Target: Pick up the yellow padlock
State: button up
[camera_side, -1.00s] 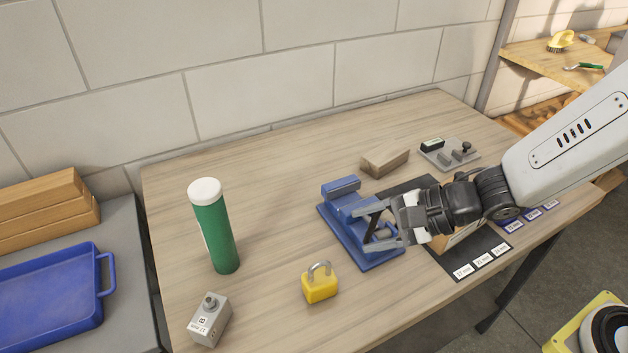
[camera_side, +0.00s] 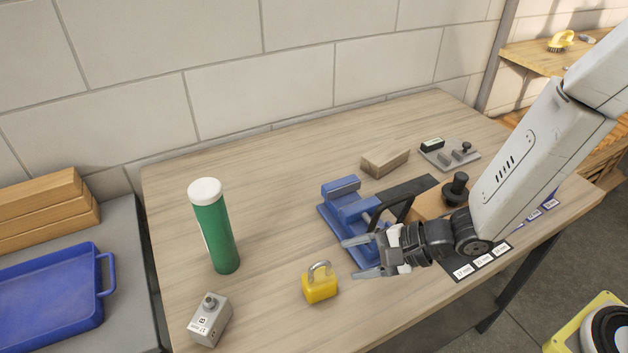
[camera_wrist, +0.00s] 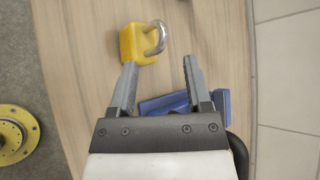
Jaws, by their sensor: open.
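The yellow padlock (camera_side: 320,288) stands on the wooden table near its front edge, its grey shackle on top. My gripper (camera_side: 356,257) is to the right of the padlock, low, with its fingers pointing left toward it. The jaws are open and empty, and the padlock is apart from them. In the wrist view the padlock (camera_wrist: 137,45) lies beyond the fingertips, a little left of the middle between them. My gripper's two fingers (camera_wrist: 160,64) are spread apart in that view.
A blue vise (camera_side: 345,205) stands right behind my gripper. A green bottle with a white cap (camera_side: 213,225) and a grey box (camera_side: 210,320) stand left of the padlock. A wooden block (camera_side: 385,162) lies farther back. The table between padlock and bottle is clear.

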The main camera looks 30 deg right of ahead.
aim_at(323, 265)
jog(key=shift+w+a+f, duration=0.3)
jog(key=shift+a+f, duration=0.05)
jog(key=shift+a, duration=0.1)
jog(key=shift+x, duration=2.6)
grip_shut()
